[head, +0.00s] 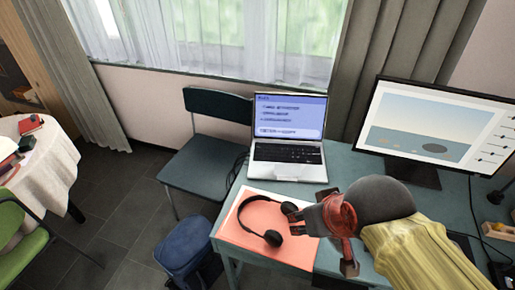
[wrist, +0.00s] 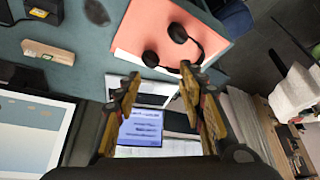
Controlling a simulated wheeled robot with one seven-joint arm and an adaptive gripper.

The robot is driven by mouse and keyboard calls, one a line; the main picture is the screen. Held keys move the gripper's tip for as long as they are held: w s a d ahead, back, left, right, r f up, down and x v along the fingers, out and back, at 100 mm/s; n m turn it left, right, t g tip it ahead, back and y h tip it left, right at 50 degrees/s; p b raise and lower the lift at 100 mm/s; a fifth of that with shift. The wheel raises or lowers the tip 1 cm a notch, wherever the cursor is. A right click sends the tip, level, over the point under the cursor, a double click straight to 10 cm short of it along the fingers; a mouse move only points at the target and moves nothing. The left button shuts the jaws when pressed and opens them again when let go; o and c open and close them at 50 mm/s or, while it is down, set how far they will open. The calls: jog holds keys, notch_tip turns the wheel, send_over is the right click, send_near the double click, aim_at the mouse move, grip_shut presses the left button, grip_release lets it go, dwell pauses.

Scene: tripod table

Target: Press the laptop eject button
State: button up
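The silver laptop (head: 286,172) stands open on the teal desk, its lit blue screen (head: 290,116) facing me. It also shows in the wrist view (wrist: 140,128), partly between and behind my fingers. No eject button can be made out on it; the laptop's sides are small or hidden. My gripper (head: 320,238) is in front of the laptop and to its right, over the front part of the desk. In the wrist view my gripper (wrist: 160,75) has its two fingers spread apart with nothing between them, so it is open and empty.
Black headphones (head: 273,238) lie on an orange mat (head: 236,232) in front of the laptop. A large monitor (head: 438,122) stands to the right. A dark chair (head: 207,161) is left of the desk, with a blue bag (head: 186,245) on the floor. Bare desk (head: 347,170) shows between laptop and monitor.

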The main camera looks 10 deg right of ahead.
jog(key=shift+c, duration=1.2)
